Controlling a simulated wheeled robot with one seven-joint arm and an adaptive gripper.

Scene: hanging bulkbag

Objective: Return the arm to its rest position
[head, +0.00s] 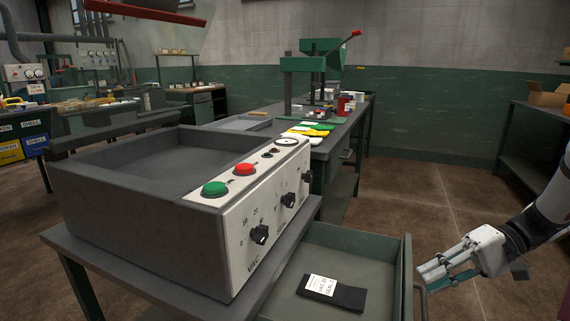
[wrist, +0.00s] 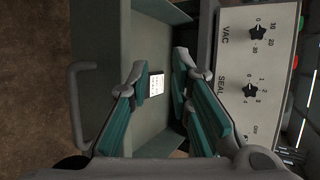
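My gripper (head: 428,276) is at the right of the head view, beside the front of an open green drawer (head: 388,262). In the wrist view my gripper (wrist: 160,64) has its two teal-padded fingers apart with nothing held between them. The drawer handle (wrist: 76,112) lies left of the fingers, clear of them; in the head view the handle (head: 421,297) is just below the fingertips. A black packet (head: 345,297) with a white label lies in the drawer. In the wrist view its label (wrist: 156,84) shows between the fingers, and the fingers hide part of the packet.
A grey vacuum sealer (head: 130,207) with dials and red and green buttons stands above the drawer. A workbench with a green press (head: 303,75) stands behind it. A shelf with cardboard boxes (head: 548,98) is at right. The brown floor between is clear.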

